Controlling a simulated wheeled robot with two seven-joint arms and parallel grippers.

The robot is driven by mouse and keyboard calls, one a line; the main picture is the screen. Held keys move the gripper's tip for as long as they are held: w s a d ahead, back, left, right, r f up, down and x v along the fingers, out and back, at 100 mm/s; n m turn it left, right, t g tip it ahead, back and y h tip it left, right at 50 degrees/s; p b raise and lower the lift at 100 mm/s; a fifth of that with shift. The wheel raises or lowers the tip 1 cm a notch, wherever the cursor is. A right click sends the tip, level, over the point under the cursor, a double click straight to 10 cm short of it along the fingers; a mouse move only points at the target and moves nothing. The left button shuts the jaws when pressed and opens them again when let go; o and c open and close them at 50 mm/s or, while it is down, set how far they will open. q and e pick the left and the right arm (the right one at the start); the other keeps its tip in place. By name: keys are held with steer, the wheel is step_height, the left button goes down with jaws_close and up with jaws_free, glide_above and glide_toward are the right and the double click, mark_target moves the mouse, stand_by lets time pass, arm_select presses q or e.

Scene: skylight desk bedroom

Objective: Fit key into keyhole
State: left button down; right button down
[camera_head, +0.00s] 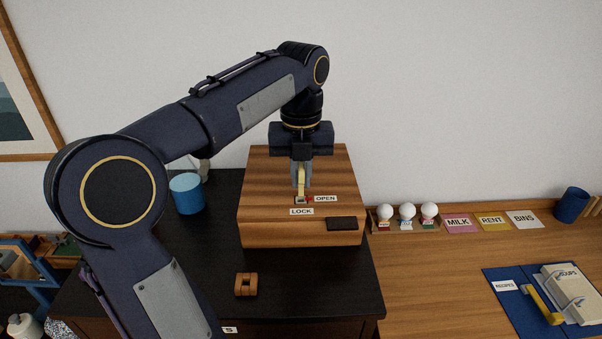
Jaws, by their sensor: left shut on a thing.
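The wooden box (258,211) stands on the black-topped desk and carries the keyhole plate (299,200), beside labels reading OPEN (326,198) and LOCK (301,211). My left gripper (301,178) comes down over the box from above and is shut on a yellow key (301,184). The key hangs upright with its lower end at the keyhole plate. I cannot tell whether its tip is inside the hole or just above it. A small red mark shows right of the key's lower end. My right gripper is not in view.
A dark flat piece (342,223) lies on the box's front right. A small wooden block (246,284) lies on the black desktop (310,290) in front. A blue cup (187,193) stands left of the box. Several white balls, word cards and a blue binder (508,290) lie to the right.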

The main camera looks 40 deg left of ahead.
mark_target(301, 166)
arm_select(q)
steer(key=shift+p, duration=0.4)
stand_by(0.5)
steer(key=shift+f+b, duration=0.95)
steer(key=shift+f, duration=0.65)
steer(key=c, duration=1.4)
jaws_free()
steer(key=shift+r, duration=0.1)
step_height(301, 166, up, 8)
steer(key=shift+f, duration=0.15)
